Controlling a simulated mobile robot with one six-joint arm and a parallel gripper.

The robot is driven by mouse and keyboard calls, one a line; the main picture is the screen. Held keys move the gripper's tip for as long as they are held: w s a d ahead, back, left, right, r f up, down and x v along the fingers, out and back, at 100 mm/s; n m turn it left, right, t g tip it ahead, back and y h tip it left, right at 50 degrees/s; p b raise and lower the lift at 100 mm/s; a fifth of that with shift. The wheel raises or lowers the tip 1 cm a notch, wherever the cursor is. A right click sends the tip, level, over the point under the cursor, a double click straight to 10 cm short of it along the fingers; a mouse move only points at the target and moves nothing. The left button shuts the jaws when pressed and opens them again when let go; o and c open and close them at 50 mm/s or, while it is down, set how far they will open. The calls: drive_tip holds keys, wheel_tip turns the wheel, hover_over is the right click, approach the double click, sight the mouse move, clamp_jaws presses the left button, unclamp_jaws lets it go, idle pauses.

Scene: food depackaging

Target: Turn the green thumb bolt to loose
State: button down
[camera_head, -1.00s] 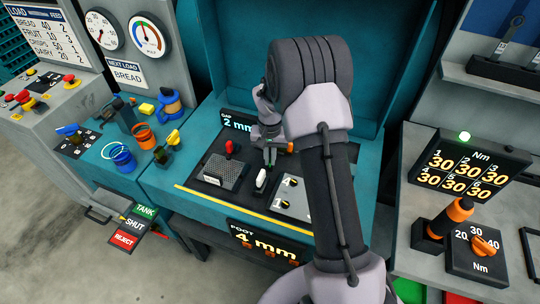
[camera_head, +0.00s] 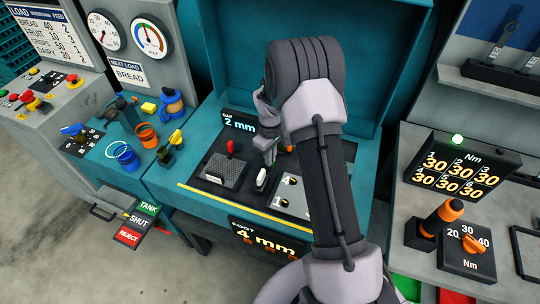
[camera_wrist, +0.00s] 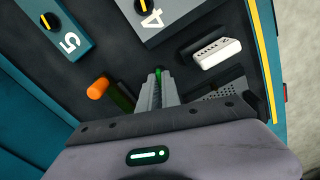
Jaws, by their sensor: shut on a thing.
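The green thumb bolt (camera_wrist: 159,73) shows as a small green tip between my fingertips in the wrist view. My gripper (camera_wrist: 158,84) is shut on it, and the fingers hide most of the bolt. In the head view my gripper (camera_head: 268,156) reaches down to the dark panel below the "GAP 2 mm" display (camera_head: 239,122). The bolt itself is hidden there behind my wrist. Whether the bolt is tight or loose cannot be told.
An orange knob (camera_wrist: 97,88) on a dark shaft stands close left of my fingers. A white switch (camera_wrist: 217,53) lies to the right, with a grey textured block (camera_head: 225,172) and red lever (camera_head: 230,147) nearby. Grey dial plates (camera_head: 292,195) sit in front.

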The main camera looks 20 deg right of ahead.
drive_tip(key=shift+r+n+p, duration=0.1)
drive_tip(key=shift+n+p, duration=0.35)
drive_tip(key=shift+n, duration=1.45)
drive_tip(key=c, duration=1.6)
unclamp_jaws()
drive_tip(key=shift+o, duration=0.2)
wheel_tip(320, 180, up, 17)
drive_tip(key=p, duration=0.3)
drive_tip(key=shift+r+p, duration=0.15)
drive_tip(key=shift+p, duration=0.2)
